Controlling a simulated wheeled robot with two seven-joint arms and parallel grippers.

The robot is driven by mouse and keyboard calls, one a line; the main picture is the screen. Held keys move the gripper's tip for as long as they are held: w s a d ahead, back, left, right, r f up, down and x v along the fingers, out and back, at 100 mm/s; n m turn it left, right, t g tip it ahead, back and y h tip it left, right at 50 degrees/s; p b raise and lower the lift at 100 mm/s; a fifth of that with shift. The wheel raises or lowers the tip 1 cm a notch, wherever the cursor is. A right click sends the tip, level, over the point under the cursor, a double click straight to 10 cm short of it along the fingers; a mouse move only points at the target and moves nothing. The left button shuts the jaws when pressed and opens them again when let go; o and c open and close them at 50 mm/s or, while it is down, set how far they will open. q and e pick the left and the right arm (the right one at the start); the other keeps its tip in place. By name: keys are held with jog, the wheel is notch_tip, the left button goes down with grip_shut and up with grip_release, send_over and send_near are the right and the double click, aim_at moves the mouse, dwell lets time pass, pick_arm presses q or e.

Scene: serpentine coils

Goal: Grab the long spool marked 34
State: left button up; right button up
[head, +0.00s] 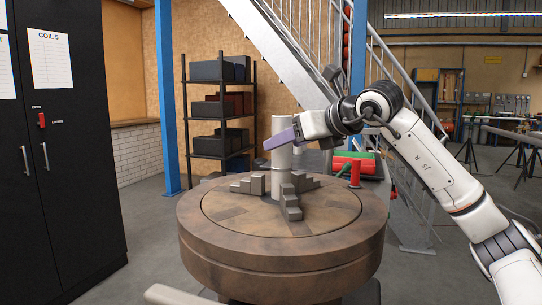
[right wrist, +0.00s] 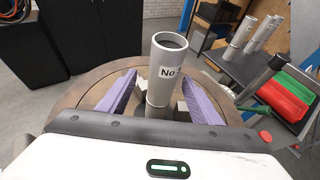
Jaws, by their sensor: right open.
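A tall grey cylindrical spool (head: 282,126) stands upright at the middle of the round table (head: 290,246). My left gripper is not in view.
Stepped grey blocks (head: 290,204) surround the spool's foot. Several other grey spools (right wrist: 243,31) stand on a dark surface behind. Red and green bins (head: 352,164) and a red cylinder (head: 355,174) are right of the table. A black cabinet (head: 62,190) stands left.

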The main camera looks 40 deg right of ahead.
jog(key=x, duration=0.7)
jog(key=shift+w+d, duration=0.3)
jog(key=c, duration=1.5)
jog(key=shift+r, duration=0.1)
grip_shut()
